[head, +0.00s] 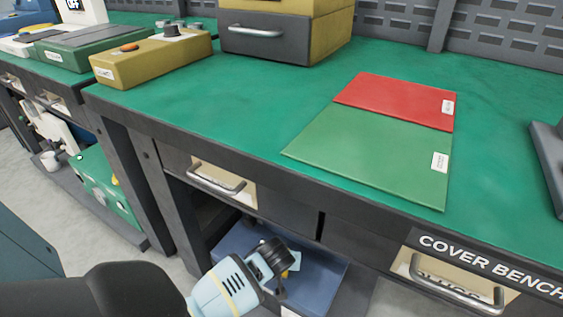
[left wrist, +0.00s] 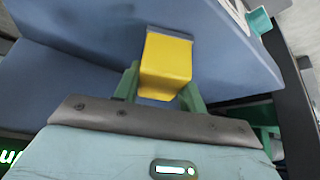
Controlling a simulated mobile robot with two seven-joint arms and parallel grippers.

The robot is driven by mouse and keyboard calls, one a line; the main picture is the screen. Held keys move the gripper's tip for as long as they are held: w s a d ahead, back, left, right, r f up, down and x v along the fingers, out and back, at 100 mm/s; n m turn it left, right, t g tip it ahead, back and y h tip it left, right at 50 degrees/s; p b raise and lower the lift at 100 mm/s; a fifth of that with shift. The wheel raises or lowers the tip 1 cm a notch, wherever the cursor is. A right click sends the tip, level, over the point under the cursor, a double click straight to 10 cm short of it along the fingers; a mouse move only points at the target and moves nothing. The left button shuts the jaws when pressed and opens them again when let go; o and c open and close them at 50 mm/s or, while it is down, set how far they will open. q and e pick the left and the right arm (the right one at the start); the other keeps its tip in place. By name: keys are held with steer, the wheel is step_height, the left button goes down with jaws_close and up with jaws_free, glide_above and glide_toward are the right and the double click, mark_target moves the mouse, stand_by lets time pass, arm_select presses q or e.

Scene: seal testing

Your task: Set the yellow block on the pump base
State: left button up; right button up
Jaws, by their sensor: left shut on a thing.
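The yellow block (left wrist: 167,58) is between the green fingers of my left gripper (left wrist: 160,92) in the left wrist view. The gripper is shut on it. A broad blue surface (left wrist: 80,50) lies behind the block, with a darker strip at the block's far edge; I cannot tell whether the block touches it. In the head view my left arm reaches down in front of the bench, with its gripper (head: 283,284) over a blue box-like thing (head: 318,283) below the drawers. I cannot tell whether this is the pump base. My right gripper is not in view.
The bench top (head: 250,110) overhangs this low space, with drawer handles (head: 215,178) in front. A red panel (head: 395,100) and green panel (head: 375,150) lie on the bench. An ochre box (head: 150,62) stands at left. The middle of the top is clear.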

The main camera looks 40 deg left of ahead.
arm_select(q)
steer(key=shift+f, duration=0.15)
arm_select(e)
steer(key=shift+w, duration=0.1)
arm_select(q)
steer(key=o, duration=0.7)
steer(key=shift+f, duration=0.1)
steer(key=o, duration=0.4)
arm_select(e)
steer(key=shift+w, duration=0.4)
arm_select(q)
steer(key=shift+r, duration=0.2)
steer(key=p+v, duration=0.6)
steer(key=v, duration=0.6)
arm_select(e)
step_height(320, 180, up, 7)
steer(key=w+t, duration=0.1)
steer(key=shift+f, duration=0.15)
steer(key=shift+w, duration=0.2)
